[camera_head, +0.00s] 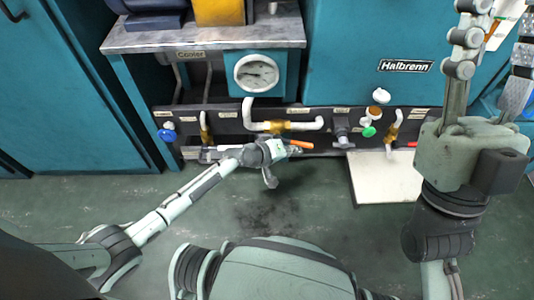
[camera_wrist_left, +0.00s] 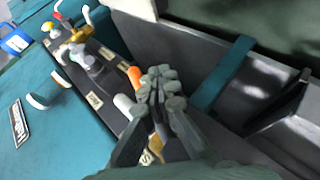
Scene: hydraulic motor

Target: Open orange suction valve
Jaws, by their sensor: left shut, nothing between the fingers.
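An orange valve handle (camera_head: 301,144) sits low on the dark pipe panel, below the white pipe with brass fittings. It also shows in the left wrist view (camera_wrist_left: 134,76), just beside my fingertips. My left gripper (camera_head: 287,150) is shut and empty, at the left end of the orange handle. In the left wrist view its closed fingers (camera_wrist_left: 160,82) lie close to the handle; I cannot tell whether they touch. The fingers hide part of the valve. My right gripper (camera_head: 490,60) is raised at the right, its fingers spread and empty.
The panel (camera_head: 230,124) carries a blue knob (camera_head: 167,135), a green knob (camera_head: 369,132) and a grey valve (camera_head: 342,130). A round gauge (camera_head: 256,73) is above. A white plate (camera_head: 385,178) lies at right. The floor in front is clear.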

